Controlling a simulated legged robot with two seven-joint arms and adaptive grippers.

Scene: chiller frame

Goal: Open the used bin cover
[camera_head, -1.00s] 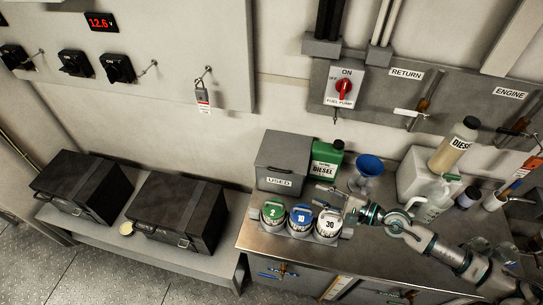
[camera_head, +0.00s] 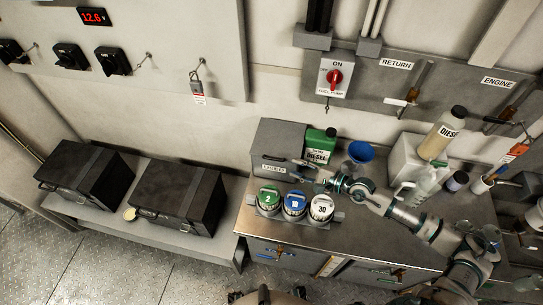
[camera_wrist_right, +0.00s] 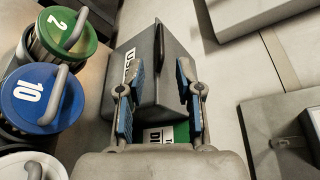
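The used bin (camera_head: 281,137) is a grey box at the back left of the metal workbench, and its cover looks shut. In the right wrist view, the gripper (camera_wrist_right: 160,68) is open, with blue-padded fingers apart and nothing held. The bin (camera_wrist_right: 180,75) lies ahead of and between the fingers, with its label (camera_wrist_right: 129,65) beside the left finger. I cannot tell whether the fingers touch the bin. My left gripper is not recognisable in view.
Three jars with green (camera_head: 268,196), blue (camera_head: 294,203) and white (camera_head: 321,208) lids stand in front of the bin. A green diesel can (camera_head: 319,147) and blue funnel (camera_head: 361,151) stand to its right. Black cases (camera_head: 180,198) are on the left bench.

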